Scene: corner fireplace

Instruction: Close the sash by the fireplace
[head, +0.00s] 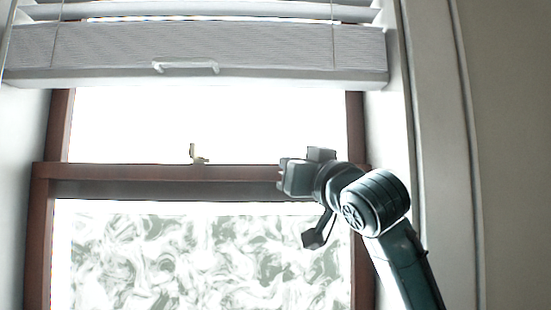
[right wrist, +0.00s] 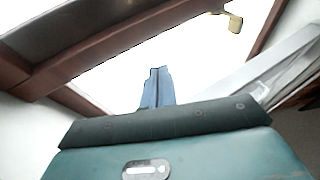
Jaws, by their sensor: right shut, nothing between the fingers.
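The window sash has a brown wooden frame; its top rail (head: 120,172) crosses the middle of the head view, with swirl-patterned glass below. Its bottom edge is out of view, so I cannot tell how far open it is. A small brass latch (head: 197,154) stands on the top rail, left of my right gripper. My right gripper (head: 284,175) is shut and empty, at the right part of the rail; I cannot tell whether it touches. In the right wrist view its shut fingers (right wrist: 157,87) point at bright glass, with a brown rail (right wrist: 110,45) at upper left and the latch (right wrist: 235,22) at upper right. My left gripper is out of view.
A grey-white blind (head: 110,55) with a white handle (head: 186,66) hangs across the top of the window. White side trim (head: 440,150) and a beige wall (head: 510,150) stand at the right. The area before the glass on the left is clear.

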